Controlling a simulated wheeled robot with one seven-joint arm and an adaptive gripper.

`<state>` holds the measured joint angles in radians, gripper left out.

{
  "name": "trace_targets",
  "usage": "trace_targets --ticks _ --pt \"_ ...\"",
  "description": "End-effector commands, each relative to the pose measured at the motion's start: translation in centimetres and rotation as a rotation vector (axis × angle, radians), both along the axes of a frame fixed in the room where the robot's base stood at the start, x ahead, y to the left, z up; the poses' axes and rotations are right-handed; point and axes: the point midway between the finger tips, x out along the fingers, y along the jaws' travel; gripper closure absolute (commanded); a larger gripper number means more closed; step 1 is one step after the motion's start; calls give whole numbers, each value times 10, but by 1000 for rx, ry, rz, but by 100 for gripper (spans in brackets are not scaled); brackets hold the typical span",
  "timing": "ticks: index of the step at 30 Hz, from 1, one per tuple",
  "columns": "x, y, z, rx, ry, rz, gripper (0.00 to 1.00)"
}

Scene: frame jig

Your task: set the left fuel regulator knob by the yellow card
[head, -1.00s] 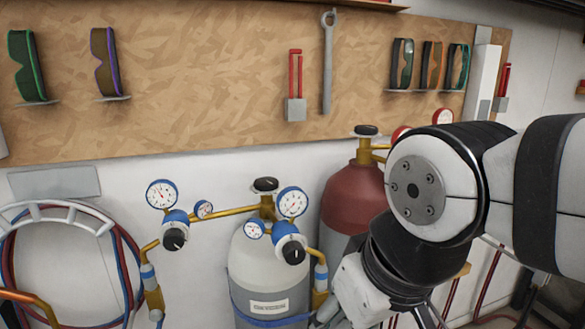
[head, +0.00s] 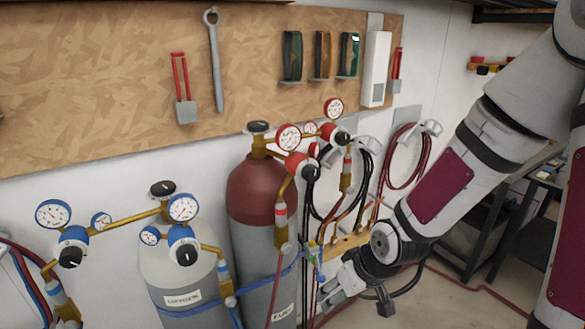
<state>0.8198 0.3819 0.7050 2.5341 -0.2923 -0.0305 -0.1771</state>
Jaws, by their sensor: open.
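The maroon-topped fuel cylinder (head: 262,190) stands in the middle of the head view and carries two red regulators. The left fuel regulator (head: 297,163) has a black knob (head: 311,173) on its front and a white-faced gauge (head: 289,137) above it. The right fuel regulator (head: 330,133) also has a black knob (head: 342,138). I cannot make out a yellow card in this view. My gripper (head: 327,296) is open, low in front of the wall, below and slightly right of the left fuel knob and well apart from it. The knob's pointer is too small to read.
A grey cylinder (head: 172,265) with blue regulators stands to the left. A brass manifold (head: 350,241) and hoses (head: 408,160) are behind my arm. A tool board (head: 130,80) hangs above. Dark shelving (head: 505,230) stands at right. Open floor shows at lower right.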

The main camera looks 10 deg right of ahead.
Motion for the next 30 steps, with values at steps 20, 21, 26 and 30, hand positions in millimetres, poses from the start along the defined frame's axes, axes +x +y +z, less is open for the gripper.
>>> trace_targets --ticks 20,21,26,30 --pt "58 -4 156 746 -746 -312 45" --pt "59 -11 166 766 -783 -336 45" --pt "60 -31 191 811 -876 -394 45" --pt "68 -33 195 818 -895 -403 45"
